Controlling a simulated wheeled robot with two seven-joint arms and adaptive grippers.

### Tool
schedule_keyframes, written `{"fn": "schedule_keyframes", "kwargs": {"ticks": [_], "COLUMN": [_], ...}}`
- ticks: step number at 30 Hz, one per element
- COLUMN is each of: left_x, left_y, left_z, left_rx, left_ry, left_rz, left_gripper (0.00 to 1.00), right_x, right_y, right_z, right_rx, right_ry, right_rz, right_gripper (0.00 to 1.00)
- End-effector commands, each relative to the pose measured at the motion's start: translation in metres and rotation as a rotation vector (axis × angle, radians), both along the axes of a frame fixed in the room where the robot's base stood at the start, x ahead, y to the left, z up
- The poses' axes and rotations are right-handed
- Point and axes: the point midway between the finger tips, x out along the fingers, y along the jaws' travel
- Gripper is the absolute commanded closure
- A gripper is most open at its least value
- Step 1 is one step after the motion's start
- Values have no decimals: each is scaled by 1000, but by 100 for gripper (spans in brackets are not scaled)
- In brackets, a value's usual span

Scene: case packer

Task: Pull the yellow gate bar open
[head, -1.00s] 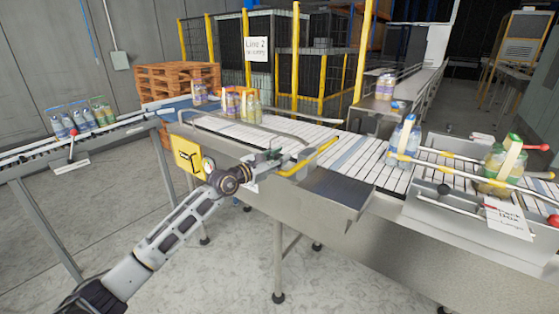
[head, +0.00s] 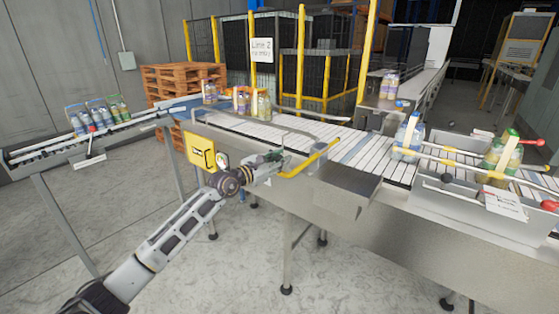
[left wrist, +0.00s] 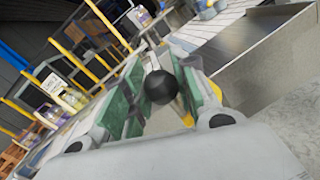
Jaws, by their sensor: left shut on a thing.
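The yellow gate bar (head: 315,160) sits at the near edge of the conveyor, above a grey metal chute, and slants from my left gripper up to the right. My left gripper (head: 277,160) is at the bar's left end. In the left wrist view, my green-padded fingers (left wrist: 160,88) are shut on a round black knob (left wrist: 161,87). My right gripper is not in view.
The white-slatted conveyor (head: 285,131) carries bottle packs (head: 261,104) at the far left and another pack (head: 408,137) at the right. The grey chute (head: 343,190) lies just right of the gripper. A yellow box (head: 201,152) stands close beside my left wrist.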

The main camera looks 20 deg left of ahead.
Motion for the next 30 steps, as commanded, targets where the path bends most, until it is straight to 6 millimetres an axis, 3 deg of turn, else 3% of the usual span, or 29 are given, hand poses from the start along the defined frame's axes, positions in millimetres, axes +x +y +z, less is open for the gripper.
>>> {"fn": "schedule_keyframes", "kwargs": {"ticks": [4, 5, 10, 30], "left_x": [0, 0, 0, -10], "left_y": [0, 0, 0, 7], "left_z": [0, 0, 0, -1], "left_rx": [-1, -1, -1, 0], "left_ry": [0, 0, -1, 1], "left_rz": [0, 0, 1, 1], "left_gripper": [100, 71, 49, 49], "right_x": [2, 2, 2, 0], "right_y": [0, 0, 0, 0], "right_z": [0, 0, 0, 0], "right_rx": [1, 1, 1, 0], "right_ry": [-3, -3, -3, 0], "right_rz": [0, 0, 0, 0], "right_gripper": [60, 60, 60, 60]}}
